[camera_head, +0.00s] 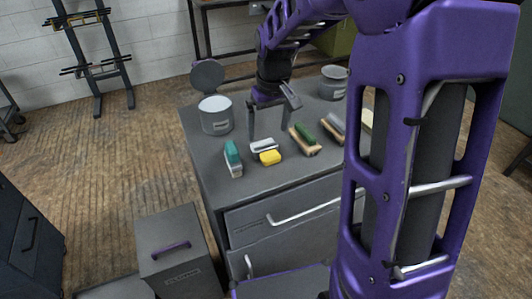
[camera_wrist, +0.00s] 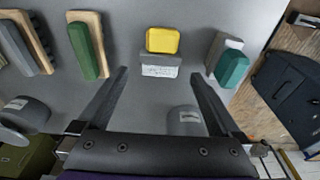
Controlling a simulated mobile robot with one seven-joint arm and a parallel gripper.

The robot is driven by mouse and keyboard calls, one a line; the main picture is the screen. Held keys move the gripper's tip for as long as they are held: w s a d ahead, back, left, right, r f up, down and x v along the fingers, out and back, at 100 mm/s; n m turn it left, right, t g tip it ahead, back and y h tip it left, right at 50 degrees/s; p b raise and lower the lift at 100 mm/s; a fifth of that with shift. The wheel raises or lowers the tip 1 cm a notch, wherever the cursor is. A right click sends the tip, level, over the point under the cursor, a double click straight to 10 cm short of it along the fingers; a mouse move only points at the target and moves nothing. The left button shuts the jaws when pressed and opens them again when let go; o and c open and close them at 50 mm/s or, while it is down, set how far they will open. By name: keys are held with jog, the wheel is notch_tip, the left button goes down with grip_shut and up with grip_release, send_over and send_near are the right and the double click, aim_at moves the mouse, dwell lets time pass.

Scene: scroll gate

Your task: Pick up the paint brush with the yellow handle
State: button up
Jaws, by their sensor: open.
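The paint brush with the yellow handle (camera_head: 270,158) lies on the grey cabinet top, near its front edge. Its blocky yellow end and pale grey end (camera_head: 262,146) both show. In the wrist view the yellow handle (camera_wrist: 162,40) is at top centre, with the grey part just below it. My gripper (camera_head: 274,124) is open, above the cabinet top and behind the brush in the head view. In the wrist view my gripper's fingertips (camera_wrist: 158,73) are spread wide, to either side of the grey part. Nothing is between them; I cannot tell the height gap.
A teal-and-white brush (camera_head: 233,158) lies left of the yellow one. A green-and-wood brush (camera_head: 304,140) and a grey-and-wood one (camera_head: 334,126) lie right. A grey pot (camera_head: 215,116) with its lid raised and another pot (camera_head: 334,82) stand behind.

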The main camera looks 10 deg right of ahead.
aim_at(267, 148)
notch_tip(267, 148, down, 6)
jog(key=shift+a+r+b, duration=0.1)
jog(key=shift+b, duration=0.55)
jog(key=shift+w+f, duration=0.15)
jog(key=shift+f, duration=0.3)
jog(key=c, duration=1.3)
jog(key=shift+r, duration=0.15)
